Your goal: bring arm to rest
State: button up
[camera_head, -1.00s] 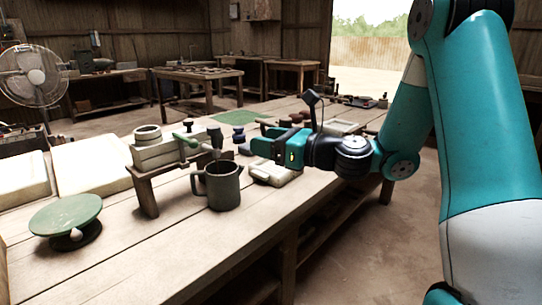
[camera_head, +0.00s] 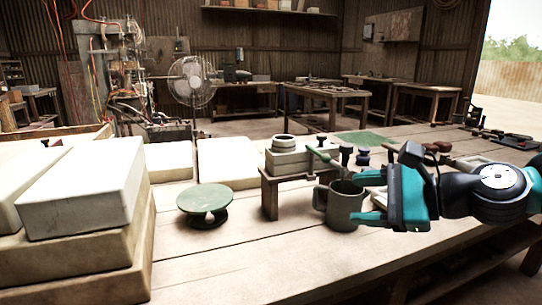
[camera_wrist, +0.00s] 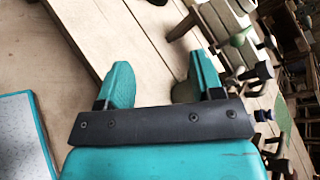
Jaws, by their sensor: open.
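My gripper (camera_head: 366,200) is at the right of the head view, pointing left over the workbench (camera_head: 240,262). Its two teal fingers are spread apart, with nothing seen between them. In the wrist view, the open gripper (camera_wrist: 160,82) shows both fingers apart over bare planks. In the head view the fingers overlap the right side of a grey-green mug (camera_head: 340,208) in the picture. Whether they touch it cannot be told. My forearm enters from the right edge.
A small press on a wooden stand (camera_head: 270,196) is behind the mug. A green turntable (camera_head: 205,197) stands left of it. Pale blocks (camera_head: 85,190) are stacked at the left. A fan (camera_head: 191,82) stands behind. The bench front is clear.

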jog(key=s+a+f+n+g+h, duration=0.15)
jog(key=s+n+g+h, duration=0.25)
jog(key=s+n, duration=0.6)
jog(key=s+a+f+n+g+h, duration=0.1)
jog(key=s+f+n+g+h, duration=0.2)
jog(key=s+n, duration=0.75)
notch_tip(320, 180, up, 24)
jog(key=w+n+p, duration=0.1)
jog(key=n+p, duration=0.1)
jog(key=p, duration=2.1)
jog(key=shift+w+d+r+n+g+h, duration=0.15)
jog(key=shift+d+r+n+g+h, duration=0.05)
jog(key=shift+n+g+h, duration=0.2)
